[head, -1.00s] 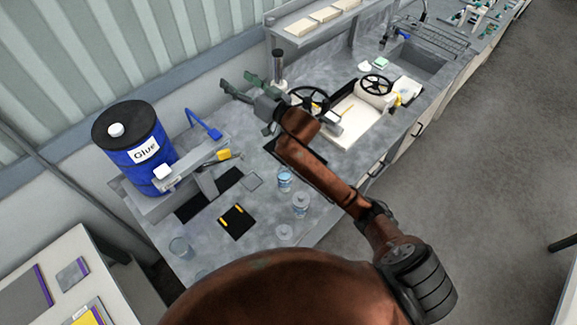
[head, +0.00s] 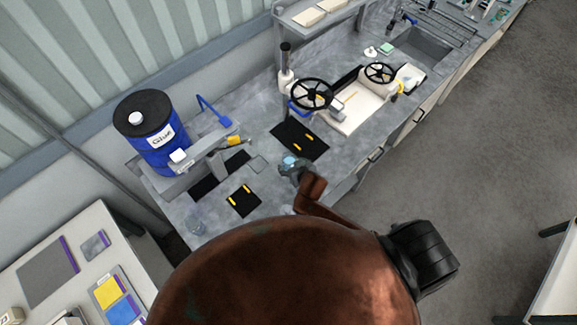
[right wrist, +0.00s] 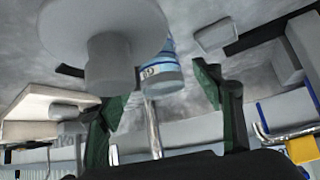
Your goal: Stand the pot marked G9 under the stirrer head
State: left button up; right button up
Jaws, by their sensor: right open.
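The pot (right wrist: 163,72) has a blue band and a dark marking that looks like G9. In the right wrist view it stands between the two green fingers of my right gripper (right wrist: 168,108), which are apart and, as far as I can tell, not closed on it. In the head view the right gripper (head: 293,168) is low over the bench, with a bit of the pot's blue (head: 290,160) showing beside it. A tall dark-topped column (head: 286,62) stands behind the handwheel; I cannot tell whether it is the stirrer head. My left gripper is out of view.
A pale round object with a stub (right wrist: 110,50) looms close in the right wrist view. A blue glue drum (head: 150,140) stands at left.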

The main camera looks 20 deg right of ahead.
aim_at(287, 159)
jog(key=shift+w+f, duration=0.15)
jog(key=shift+w, duration=0.2)
jog(key=shift+p+x, duration=0.8)
jog(key=shift+x, duration=1.4)
jog(key=shift+d, duration=0.1)
jog(key=shift+c, duration=0.2)
grip_shut()
